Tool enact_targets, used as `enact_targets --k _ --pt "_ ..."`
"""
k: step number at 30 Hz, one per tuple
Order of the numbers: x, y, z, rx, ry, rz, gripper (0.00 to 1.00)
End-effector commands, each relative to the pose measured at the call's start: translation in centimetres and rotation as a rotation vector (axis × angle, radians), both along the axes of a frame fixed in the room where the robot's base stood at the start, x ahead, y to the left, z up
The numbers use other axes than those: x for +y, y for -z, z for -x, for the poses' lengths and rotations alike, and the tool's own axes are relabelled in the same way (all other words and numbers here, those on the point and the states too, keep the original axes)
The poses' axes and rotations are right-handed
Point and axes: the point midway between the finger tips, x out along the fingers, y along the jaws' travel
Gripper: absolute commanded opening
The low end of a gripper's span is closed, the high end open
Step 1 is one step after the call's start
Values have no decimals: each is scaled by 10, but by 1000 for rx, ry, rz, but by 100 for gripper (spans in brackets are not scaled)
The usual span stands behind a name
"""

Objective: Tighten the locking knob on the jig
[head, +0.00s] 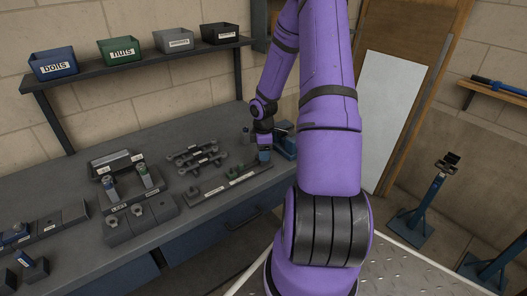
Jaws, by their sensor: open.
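My gripper (264,146) points down at the back right of the bench, small and partly dark in the head view. It is over the right end of a long low fixture (222,188), which looks like the jig, with small green parts along it. A small blue-grey piece (264,157) shows right below the fingers and may be the locking knob. I cannot tell whether the fingers touch it or stand around it. My gripper is open.
A blue vise-like block (286,146) stands close to the right of my gripper. Metal parts (197,155) and holders with upright pieces (132,190) lie to the left. Labelled bins (122,50) sit on a shelf above. Bare bench (60,176) shows at the left.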

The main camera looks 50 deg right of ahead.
Motion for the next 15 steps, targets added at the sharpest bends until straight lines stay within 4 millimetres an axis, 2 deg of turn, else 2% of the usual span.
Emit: enact_targets --k 7,8,13,14,15 --pt "0 1 0 0 1 0 55" --pt "0 1 0 0 1 0 50" --pt "0 1 0 0 0 0 11" --pt "0 1 0 0 1 0 5" --pt "0 1 0 0 1 0 5"
